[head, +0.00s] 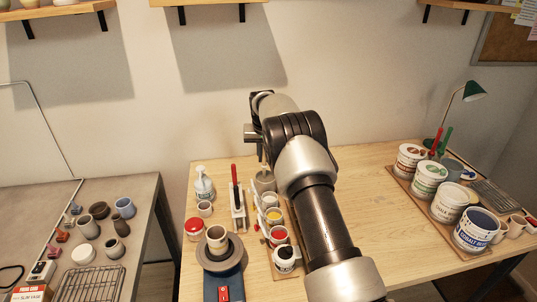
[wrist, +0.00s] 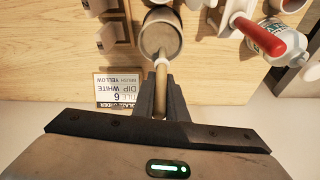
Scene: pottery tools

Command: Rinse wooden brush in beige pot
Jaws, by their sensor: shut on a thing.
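My gripper (wrist: 160,98) is shut on the wooden brush (wrist: 161,78), gripping its light wooden handle in the wrist view. The brush's far end reaches the mouth of the beige pot (wrist: 149,32). I cannot tell how deep the bristles are, as the tip is not clear. In the head view the beige pot (head: 265,183) stands near the back of the wooden table, and my gripper is mostly hidden behind my arm.
A white stand with a red-handled tool (head: 235,178) and a white bottle (head: 203,185) are left of the pot. Paint cups (head: 274,216) stand in front of it. A lettered card (wrist: 118,88) is close by. Large tubs (head: 478,229) stand at right; the table's middle right is clear.

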